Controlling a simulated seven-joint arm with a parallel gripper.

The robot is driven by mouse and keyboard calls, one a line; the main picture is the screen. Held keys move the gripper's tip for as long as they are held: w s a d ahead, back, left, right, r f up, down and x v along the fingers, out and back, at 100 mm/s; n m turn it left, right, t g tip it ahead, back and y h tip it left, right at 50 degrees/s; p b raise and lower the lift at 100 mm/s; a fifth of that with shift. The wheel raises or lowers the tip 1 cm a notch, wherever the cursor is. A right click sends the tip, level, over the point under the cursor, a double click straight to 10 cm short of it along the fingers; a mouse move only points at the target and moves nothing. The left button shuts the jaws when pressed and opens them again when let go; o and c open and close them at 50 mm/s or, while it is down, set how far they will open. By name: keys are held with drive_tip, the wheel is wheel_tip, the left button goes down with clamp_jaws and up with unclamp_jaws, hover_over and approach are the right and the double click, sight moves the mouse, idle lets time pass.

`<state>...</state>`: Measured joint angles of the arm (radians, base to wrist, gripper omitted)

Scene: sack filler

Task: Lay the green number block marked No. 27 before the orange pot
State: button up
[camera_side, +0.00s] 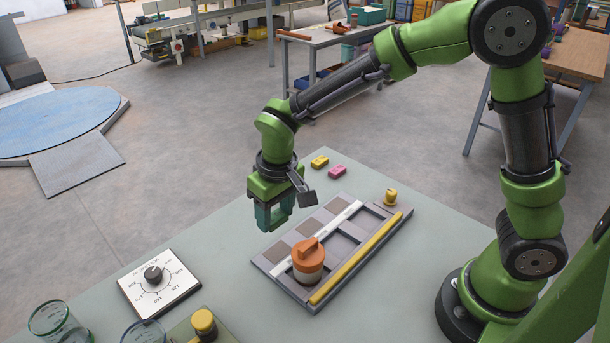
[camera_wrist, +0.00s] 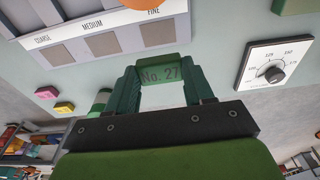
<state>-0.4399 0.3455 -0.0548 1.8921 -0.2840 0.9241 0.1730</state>
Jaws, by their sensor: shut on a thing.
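My gripper (camera_side: 272,218) is shut on the green block marked No. 27. The block's label faces the camera between my fingertips in the wrist view (camera_wrist: 162,75). In the side view my fingers mostly hide the block, and it appears held above the table. The orange pot (camera_side: 308,260), with an orange lid and pale lower body, stands in the near-left compartment of a grey tray (camera_side: 288,297), to the right of and below my gripper in the picture. Only its orange edge shows at the top of the wrist view (camera_wrist: 146,4).
A label strip (camera_wrist: 90,25) reads coarse, medium, fine, with dark squares beside it. A yellow block (camera_side: 319,161) and pink block (camera_side: 337,171) lie behind the tray. A dial plate (camera_side: 158,284), glass jars (camera_side: 58,322) and a yellow knob (camera_side: 204,321) stand at the near left.

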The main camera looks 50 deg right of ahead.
hover_over(278, 252)
drive_tip(key=shift+s+f, duration=0.1)
drive_tip(key=shift+f, duration=3.5)
drive_tip(key=shift+f, duration=0.7)
drive_tip(key=o, duration=1.4)
drive_tip(key=shift+o, duration=0.2)
drive_tip(key=shift+r, duration=4)
